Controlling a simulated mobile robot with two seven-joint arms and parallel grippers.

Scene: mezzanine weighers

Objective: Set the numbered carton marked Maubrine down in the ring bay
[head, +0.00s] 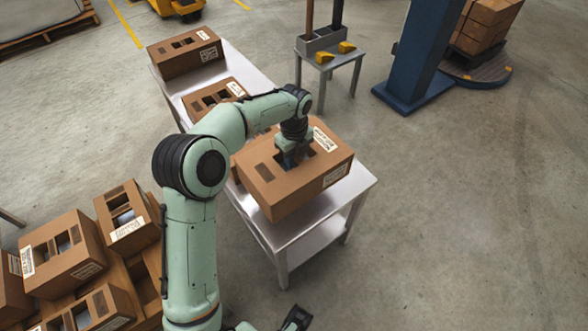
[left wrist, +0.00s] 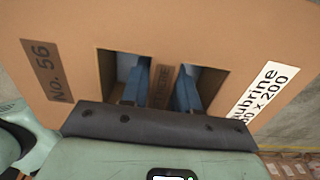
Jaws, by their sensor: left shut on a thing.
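The brown carton (head: 297,198) is at the near end of the metal table. In the left wrist view the carton (left wrist: 190,27) bears "No. 56" and a white label ending in "ubrine", its start cut off. My left gripper (head: 292,158) reaches down into its top. Its blue fingers (left wrist: 162,88) go into the two windows and are shut on the strip between them. The carton looks level; I cannot tell whether it touches the tabletop. A dark gripper part (head: 297,318), seemingly my right one, shows at the bottom edge. I cannot make out a ring bay.
Two more cartons stand on the metal table (head: 293,228), one at the far end (head: 185,55) and one mid-table (head: 213,97). Several cartons (head: 68,250) are stacked at lower left. A small grey table (head: 338,60) and a blue column (head: 412,55) stand behind. Floor at right is clear.

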